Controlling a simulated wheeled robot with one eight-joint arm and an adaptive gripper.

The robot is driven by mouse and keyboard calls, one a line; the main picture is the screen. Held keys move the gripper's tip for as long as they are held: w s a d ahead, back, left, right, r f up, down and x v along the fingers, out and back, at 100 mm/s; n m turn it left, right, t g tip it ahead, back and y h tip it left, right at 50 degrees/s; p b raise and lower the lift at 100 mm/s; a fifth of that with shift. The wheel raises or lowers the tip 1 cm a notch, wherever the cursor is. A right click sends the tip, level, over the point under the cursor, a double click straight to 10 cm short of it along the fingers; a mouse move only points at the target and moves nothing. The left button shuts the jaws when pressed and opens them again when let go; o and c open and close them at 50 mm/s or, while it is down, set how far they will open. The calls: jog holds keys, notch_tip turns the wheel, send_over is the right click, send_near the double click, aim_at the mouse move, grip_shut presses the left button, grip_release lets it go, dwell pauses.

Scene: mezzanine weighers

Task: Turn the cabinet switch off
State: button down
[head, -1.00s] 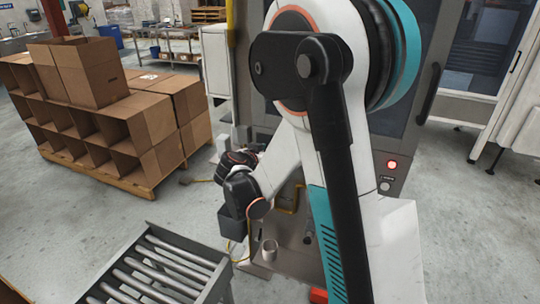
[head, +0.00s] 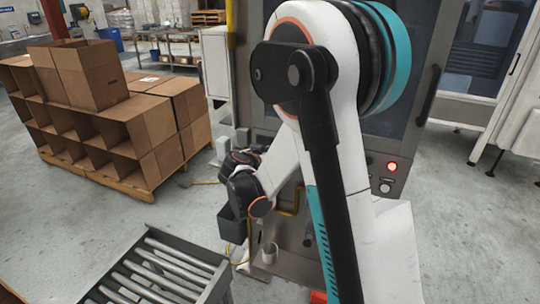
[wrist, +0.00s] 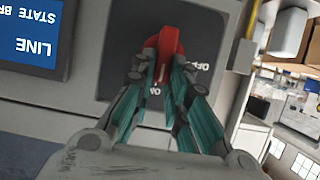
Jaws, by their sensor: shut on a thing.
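The cabinet switch (wrist: 168,42) is a red rotary handle on a dark grey plate (wrist: 118,82) in the wrist view. White lettering reads OFF to the right of the handle and ON below it. A pale mark on the handle points down, towards ON. My gripper (wrist: 166,76) has its teal fingers on either side of the handle and is shut on it. In the head view my arm hides the gripper's fingers and the switch.
A blue-screened display (wrist: 32,30) sits beside the switch plate. In the head view, a roller conveyor (head: 160,272) stands at the lower left, cardboard boxes (head: 100,120) at the left. A lit red button (head: 392,167) is on the machine, right of my arm.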

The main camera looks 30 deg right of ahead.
jog(key=f+n+g+h+b, duration=0.1)
jog(key=n+h+b, duration=0.1)
jog(key=n+b, duration=0.1)
jog(key=w+a+f+n+g+h+b, duration=0.1)
jog(key=n+h+b, duration=0.1)
jog(key=n, duration=0.4)
jog(key=w+f+n+g+h+b, duration=0.1)
jog(key=n+h+b, duration=0.1)
jog(key=n+b, duration=0.2)
jog(key=shift+w+a+h, duration=0.1)
jog(key=shift+a+h, duration=0.3)
dwell(0.4)
jog(key=shift+n+g, duration=0.3)
jog(key=c, duration=1.6)
grip_release()
jog(key=shift+o, duration=0.2)
